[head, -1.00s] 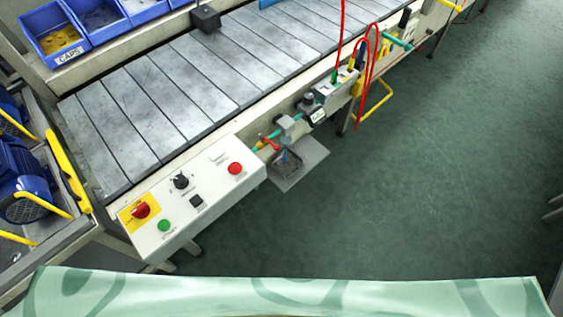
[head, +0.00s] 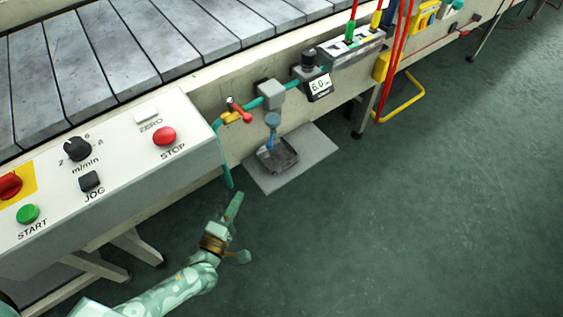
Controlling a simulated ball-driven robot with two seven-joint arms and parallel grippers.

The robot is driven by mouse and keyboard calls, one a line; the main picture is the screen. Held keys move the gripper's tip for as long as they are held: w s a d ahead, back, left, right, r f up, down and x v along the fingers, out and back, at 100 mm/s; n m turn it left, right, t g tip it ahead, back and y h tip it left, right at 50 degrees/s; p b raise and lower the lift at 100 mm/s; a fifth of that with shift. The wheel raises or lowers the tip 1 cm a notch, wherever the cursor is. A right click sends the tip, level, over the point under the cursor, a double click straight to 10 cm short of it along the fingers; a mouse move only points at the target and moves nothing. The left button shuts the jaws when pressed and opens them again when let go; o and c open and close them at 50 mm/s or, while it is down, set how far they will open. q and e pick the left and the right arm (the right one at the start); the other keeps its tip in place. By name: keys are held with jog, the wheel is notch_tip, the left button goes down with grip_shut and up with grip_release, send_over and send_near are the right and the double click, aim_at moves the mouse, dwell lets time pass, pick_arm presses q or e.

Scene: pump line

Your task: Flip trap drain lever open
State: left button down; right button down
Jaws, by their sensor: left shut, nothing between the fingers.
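The air line under the conveyor's edge carries a grey block (head: 270,94). A blue-grey trap (head: 272,121) hangs below it, with a blue lower part (head: 269,140) over a dark tray (head: 278,157). I cannot make out a separate drain lever at this size. A red lever (head: 239,109) sits on a yellow valve (head: 230,117) left of the trap, tilted down to the right. My left gripper (head: 237,196) is shut and empty, pointing up toward the line. It is below and left of the dark tray, apart from it. My right gripper is not in view.
A control box (head: 110,185) with STOP, START and JOG buttons juts out at left. A grey plate (head: 309,151) lies under the tray. A gauge (head: 320,86) sits right of the trap, and red hoses (head: 391,62) hang farther right. The green floor (head: 400,220) is open at right.

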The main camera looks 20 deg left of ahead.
aim_at(271, 138)
pick_arm(q)
jog(key=r+n, duration=0.1)
jog(key=a+n+t, duration=0.1)
jog(key=n, duration=0.1)
jog(key=shift+a+r+y, duration=0.1)
jog(key=shift+r+y, duration=0.3)
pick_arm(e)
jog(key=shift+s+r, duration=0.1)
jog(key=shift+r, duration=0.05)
